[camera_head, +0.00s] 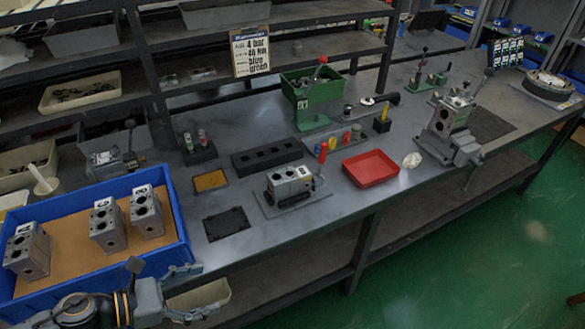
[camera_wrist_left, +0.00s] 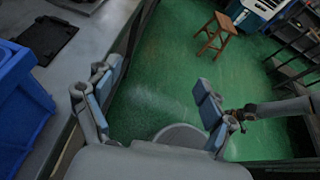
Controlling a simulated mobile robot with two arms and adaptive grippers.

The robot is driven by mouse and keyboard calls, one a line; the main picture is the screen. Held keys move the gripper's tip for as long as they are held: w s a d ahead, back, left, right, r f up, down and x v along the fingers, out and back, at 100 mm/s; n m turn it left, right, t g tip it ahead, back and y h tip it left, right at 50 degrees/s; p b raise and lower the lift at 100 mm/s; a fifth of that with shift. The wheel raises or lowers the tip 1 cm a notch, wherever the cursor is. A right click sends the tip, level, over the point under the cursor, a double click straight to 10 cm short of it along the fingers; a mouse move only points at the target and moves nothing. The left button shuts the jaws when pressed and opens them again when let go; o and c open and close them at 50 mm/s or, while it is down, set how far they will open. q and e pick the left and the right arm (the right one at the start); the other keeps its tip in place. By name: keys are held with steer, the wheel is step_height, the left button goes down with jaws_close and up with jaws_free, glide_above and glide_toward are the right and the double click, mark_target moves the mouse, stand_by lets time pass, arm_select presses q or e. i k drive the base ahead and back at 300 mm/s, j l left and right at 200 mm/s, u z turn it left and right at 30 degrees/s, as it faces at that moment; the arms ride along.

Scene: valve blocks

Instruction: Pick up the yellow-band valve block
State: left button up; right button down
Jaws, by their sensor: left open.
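Three grey valve blocks stand in the blue tray at the left of the head view: one at the left (camera_head: 27,250), one in the middle (camera_head: 108,225) and one at the right (camera_head: 147,212). Another grey block (camera_head: 290,184) sits on a plate in the middle of the bench. I cannot make out a yellow band on any of them. My left gripper (camera_head: 190,291) is open and empty, near the bench's front edge, just right of the tray's front corner. In the left wrist view its two fingers (camera_wrist_left: 156,102) are apart with green floor between them. My right gripper does not show.
The blue tray (camera_head: 182,232) has raised walls; its corner also shows in the wrist view (camera_wrist_left: 25,110). A black pad (camera_head: 226,223) lies right of it. A red tray (camera_head: 370,168), a green press (camera_head: 312,100) and a vise (camera_head: 450,128) stand further right.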

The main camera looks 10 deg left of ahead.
mark_target(285, 183)
steer(key=i, duration=1.1)
